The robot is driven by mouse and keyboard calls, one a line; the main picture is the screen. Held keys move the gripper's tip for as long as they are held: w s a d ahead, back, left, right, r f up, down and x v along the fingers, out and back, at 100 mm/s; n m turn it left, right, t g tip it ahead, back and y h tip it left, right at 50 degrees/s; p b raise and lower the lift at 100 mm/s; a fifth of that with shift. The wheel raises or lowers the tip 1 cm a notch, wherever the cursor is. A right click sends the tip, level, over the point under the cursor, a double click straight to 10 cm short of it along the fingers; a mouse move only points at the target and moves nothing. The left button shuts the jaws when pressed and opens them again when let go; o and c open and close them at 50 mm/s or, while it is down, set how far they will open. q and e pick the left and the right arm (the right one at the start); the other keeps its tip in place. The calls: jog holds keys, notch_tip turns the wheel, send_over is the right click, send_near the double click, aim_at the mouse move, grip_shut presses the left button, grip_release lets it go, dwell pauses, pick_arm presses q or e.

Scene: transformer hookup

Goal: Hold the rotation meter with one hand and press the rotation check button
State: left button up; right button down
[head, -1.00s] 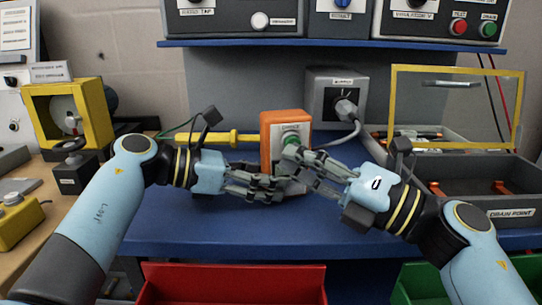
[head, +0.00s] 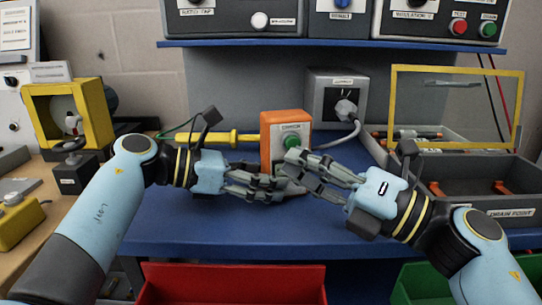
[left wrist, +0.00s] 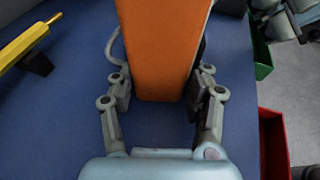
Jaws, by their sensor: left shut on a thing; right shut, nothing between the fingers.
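The rotation meter is an orange box with a grey front (head: 272,128), standing upright on the blue bench top. A green button (head: 291,142) shows on its front. My left gripper (head: 283,188) is shut on the lower part of the meter. In the left wrist view, its fingers (left wrist: 163,82) lie on both sides of the orange body (left wrist: 165,40). My right gripper (head: 291,158) is shut and empty, its fingertips just below the button at the meter's front. I cannot tell whether they touch it. The fingers hide the meter's lower front.
A yellow-handled tool (head: 232,138) lies left of the meter. A grey socket box (head: 330,92) with a plugged cable stands behind it. A grey tray (head: 440,172) with a yellow-framed lid is at the right. A red bin (head: 235,285) is below the front edge.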

jog(key=s, duration=0.3)
jog(key=s+d, duration=0.1)
jog(key=s, duration=0.1)
jog(key=shift+s+d, duration=0.2)
jog(key=shift+s, duration=0.2)
dwell(0.6)
pick_arm(q)
jog(key=o, duration=1)
jog(key=shift+c, duration=0.2)
